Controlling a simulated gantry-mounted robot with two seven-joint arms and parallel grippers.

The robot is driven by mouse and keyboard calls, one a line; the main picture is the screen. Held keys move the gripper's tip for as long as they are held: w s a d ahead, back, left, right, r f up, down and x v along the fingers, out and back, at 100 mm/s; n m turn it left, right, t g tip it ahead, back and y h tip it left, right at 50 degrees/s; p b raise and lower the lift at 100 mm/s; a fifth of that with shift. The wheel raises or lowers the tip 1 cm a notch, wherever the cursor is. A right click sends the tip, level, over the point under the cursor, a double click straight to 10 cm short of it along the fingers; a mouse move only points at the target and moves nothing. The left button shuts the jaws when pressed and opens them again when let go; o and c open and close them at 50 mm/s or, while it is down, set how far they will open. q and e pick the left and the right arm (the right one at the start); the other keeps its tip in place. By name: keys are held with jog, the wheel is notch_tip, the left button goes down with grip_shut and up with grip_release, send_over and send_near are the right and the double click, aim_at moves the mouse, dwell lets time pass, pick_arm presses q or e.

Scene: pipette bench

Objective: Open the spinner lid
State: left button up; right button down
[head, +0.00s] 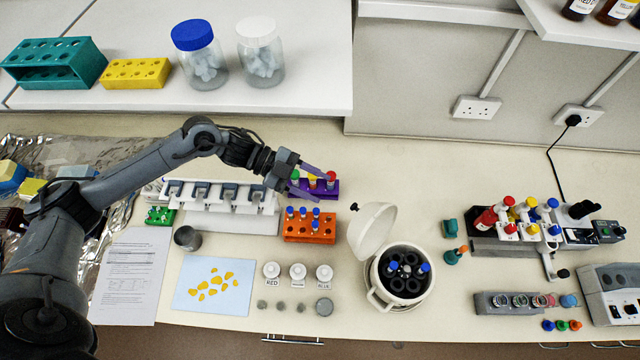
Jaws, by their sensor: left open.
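The spinner (427,292) is a white round pot at the right of centre on the bench. Its lid (371,233) stands raised and tilted back on the left side of the pot, with a dark knob on its upper edge. The dark rotor inside is exposed, with blue-capped tubes in it. My left gripper (316,184) is open, over the purple tube rack, up and to the left of the spinner and apart from the lid. My right gripper is not in view.
The purple rack (331,190) holds capped tubes under my left gripper. An orange rack (310,233) stands between it and the spinner. White-lidded jars (298,272) stand left of the spinner. A grey tube block (490,303) is to its right. Bench behind the spinner is clear.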

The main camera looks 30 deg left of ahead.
pick_arm(q)
jog(key=shift+s+a+r, duration=0.1)
jog(key=shift+a+r, duration=0.05)
jog(key=shift+a, duration=0.15)
dwell(0.4)
jog(key=s+a+b, duration=0.3)
jog(key=a+b, duration=0.1)
jog(key=a, duration=0.8)
jog(key=shift+a+r, duration=0.2)
jog(key=shift+a, duration=0.15)
jog(key=shift+s, duration=0.2)
